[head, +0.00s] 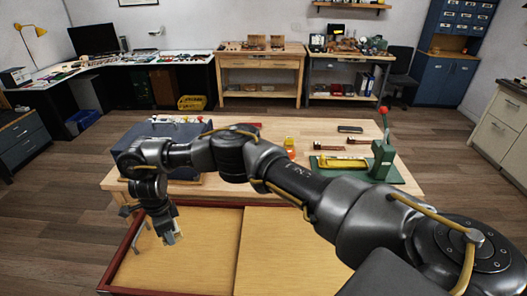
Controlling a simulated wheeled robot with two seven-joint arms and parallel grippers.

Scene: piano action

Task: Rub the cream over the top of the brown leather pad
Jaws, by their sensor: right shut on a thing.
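My right arm reaches across the view from the right, and its gripper (170,236) points down at the lower left, above the red-framed wooden case. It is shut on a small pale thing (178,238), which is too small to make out. The thing hangs over the left part of the case; I cannot tell whether it touches anything. I cannot pick out the brown leather pad or the cream; my arm hides part of the workbench. My left gripper is not in view.
The red-framed case (222,262) with wooden panels lies in front of the light workbench (420,186). On the bench are a dark blue box (160,130), a green press (383,155) with a red knob, wooden-handled tools (328,146) and an orange item (290,143). Open floor lies on both sides.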

